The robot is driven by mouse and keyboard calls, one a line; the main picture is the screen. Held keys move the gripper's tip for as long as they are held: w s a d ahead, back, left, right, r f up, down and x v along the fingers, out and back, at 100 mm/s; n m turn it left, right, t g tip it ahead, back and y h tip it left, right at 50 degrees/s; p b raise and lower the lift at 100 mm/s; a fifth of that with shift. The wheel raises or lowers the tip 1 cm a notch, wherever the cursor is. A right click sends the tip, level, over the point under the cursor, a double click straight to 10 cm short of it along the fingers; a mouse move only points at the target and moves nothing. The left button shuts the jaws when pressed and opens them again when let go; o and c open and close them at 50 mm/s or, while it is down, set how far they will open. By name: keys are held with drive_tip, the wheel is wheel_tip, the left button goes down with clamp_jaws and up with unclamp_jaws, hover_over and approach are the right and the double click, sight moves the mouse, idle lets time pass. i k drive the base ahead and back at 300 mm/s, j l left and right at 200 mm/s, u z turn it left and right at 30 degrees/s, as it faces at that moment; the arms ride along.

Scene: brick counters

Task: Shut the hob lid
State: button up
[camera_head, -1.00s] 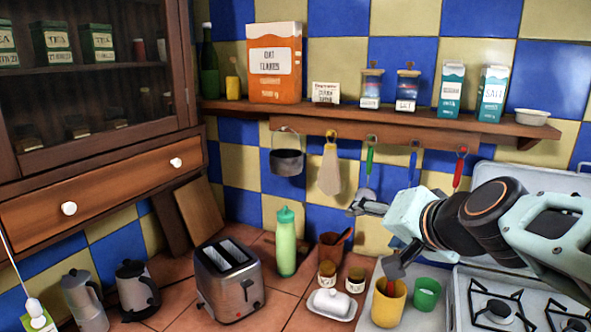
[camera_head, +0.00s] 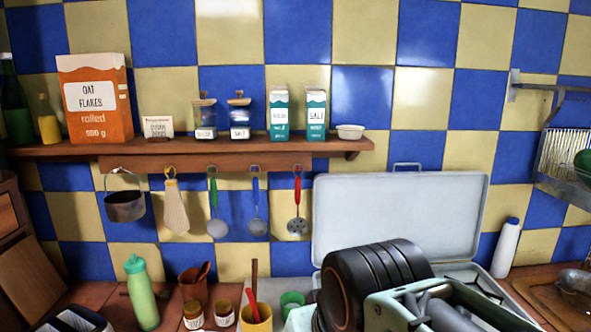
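The hob lid (camera_head: 400,212) is a pale grey metal panel with a small handle on its top edge. It stands upright, raised against the tiled wall, right of centre. The hob (camera_head: 512,305) below it is mostly hidden behind my arm; only a bit of its pale surface shows. My dark and mint-green arm fills the lower middle, in front of the lid's lower part. My gripper's fingers are not visible in this view.
A yellow cup (camera_head: 256,318) with utensils and a green cup (camera_head: 291,300) stand left of the hob. A white bottle (camera_head: 507,248) stands right of the lid. Utensils hang below a wooden shelf (camera_head: 200,148). A dish rack (camera_head: 565,150) is at upper right.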

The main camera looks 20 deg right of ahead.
sight(442, 213)
drive_tip(key=z, duration=1.1)
drive_tip(key=l, duration=0.35)
drive_tip(key=i+l+u, duration=0.1)
drive_tip(key=l, duration=0.25)
drive_tip(key=i+l+u, duration=0.15)
drive_tip(key=i+l, duration=0.4)
drive_tip(key=l+u, duration=0.25)
drive_tip(key=k+l+u, duration=0.25)
drive_tip(key=i+j+z, duration=0.25)
drive_tip(key=j+z, duration=0.25)
